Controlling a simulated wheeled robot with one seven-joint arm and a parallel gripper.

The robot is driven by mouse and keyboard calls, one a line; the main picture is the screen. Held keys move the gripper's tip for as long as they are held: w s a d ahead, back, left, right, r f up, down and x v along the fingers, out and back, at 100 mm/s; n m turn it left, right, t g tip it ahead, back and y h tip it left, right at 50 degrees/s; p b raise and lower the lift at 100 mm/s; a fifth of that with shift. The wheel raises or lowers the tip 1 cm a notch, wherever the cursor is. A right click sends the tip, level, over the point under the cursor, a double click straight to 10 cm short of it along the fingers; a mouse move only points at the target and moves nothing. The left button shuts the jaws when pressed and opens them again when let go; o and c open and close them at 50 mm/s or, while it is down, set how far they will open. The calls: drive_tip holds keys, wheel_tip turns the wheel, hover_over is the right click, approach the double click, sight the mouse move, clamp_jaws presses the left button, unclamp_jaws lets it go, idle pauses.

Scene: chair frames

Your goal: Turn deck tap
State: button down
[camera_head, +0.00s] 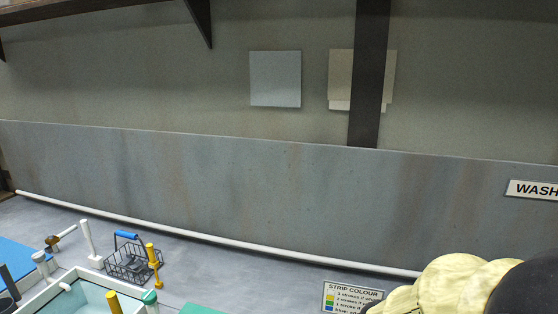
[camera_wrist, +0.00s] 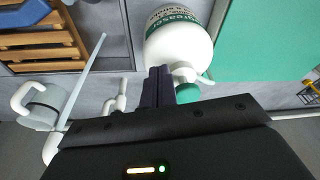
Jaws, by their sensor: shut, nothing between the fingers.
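Several tap-like fittings stand round a pale sink in the head view: a white post (camera_head: 89,240), a yellow one (camera_head: 153,257) by a wire basket, and a green-topped one (camera_head: 150,299) at the sink's right corner. I cannot tell which is the deck tap. In the wrist view my gripper (camera_wrist: 158,86) is shut and empty, its dark fingers close together. Beyond it lie a white bottle (camera_wrist: 178,42) with a printed label and a green cap (camera_wrist: 187,93). The fingers overlap the bottle in the picture; contact is unclear. A white curved pipe (camera_wrist: 22,96) shows at left.
A wire basket (camera_head: 126,263) with a blue handle stands behind the sink (camera_head: 45,296). A strip-colour sign (camera_head: 350,297) is at the lower middle. In the wrist view a wooden rack (camera_wrist: 42,42) is upper left and a green surface (camera_wrist: 268,40) upper right.

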drive_tip(key=w+d+r+m+g+p, duration=0.1)
drive_tip(key=w+d+m+p, duration=0.6)
drive_tip(key=m, duration=0.9)
drive_tip(key=w+d+r+m+g+p, duration=0.1)
drive_tip(key=w+d+r+m+p, duration=0.2)
drive_tip(key=w+d+m+p, duration=0.4)
drive_tip(key=w+m+p, duration=0.5)
drive_tip(key=w+m, duration=0.1)
drive_tip(key=m, duration=0.3)
drive_tip(key=shift+w+d+m+g, duration=0.15)
drive_tip(key=shift+d+m+g, duration=0.15)
drive_tip(key=shift+m, duration=0.1)
drive_tip(key=shift+f, duration=0.15)
wheel_tip(320, 180, down, 7)
drive_tip(key=b, duration=0.4)
drive_tip(key=shift+s+d, duration=0.15)
drive_tip(key=shift+s, duration=0.15)
